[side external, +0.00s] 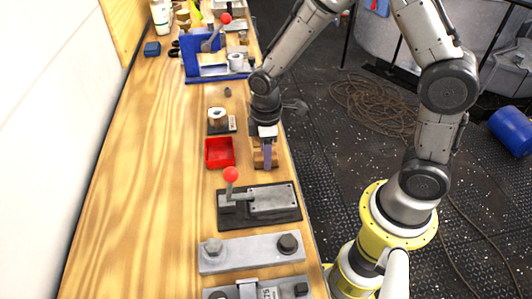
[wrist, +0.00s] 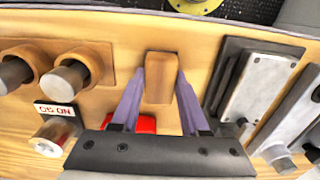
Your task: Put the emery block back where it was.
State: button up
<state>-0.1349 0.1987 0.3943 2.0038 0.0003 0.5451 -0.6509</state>
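A brown block (wrist: 160,80), which I take to be the emery block, stands out between the two purple fingers of my gripper (wrist: 160,72) in the wrist view. The fingers lie close along its left and right sides. I cannot tell whether they press on it. In the side external view my gripper (side external: 267,156) points down at the right edge of the wooden bench, and the brown block (side external: 258,160) shows partly behind a finger. Whether the block touches the bench is not clear.
A red tray (side external: 219,153) lies left of my gripper. A blue fixture (side external: 217,76) stands at the far end. The bench's left side is clear.

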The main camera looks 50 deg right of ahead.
jog(key=o, duration=0.4)
jog(key=shift+c, duration=0.2)
notch_tip(320, 180, up, 12)
jog(key=f, duration=0.1)
jog(key=s+d+r+m+t, duration=0.2)
jog(key=s+r+m, duration=0.2)
jog(key=s, duration=0.4)
jog(key=s+d+r+m+t, duration=0.2)
jog(key=s+r+m, duration=0.3)
jog(key=s, duration=0.4)
jog(key=shift+d+r+t, duration=0.3)
jog(key=shift+r+t, duration=0.05)
jog(key=shift+t, duration=0.45)
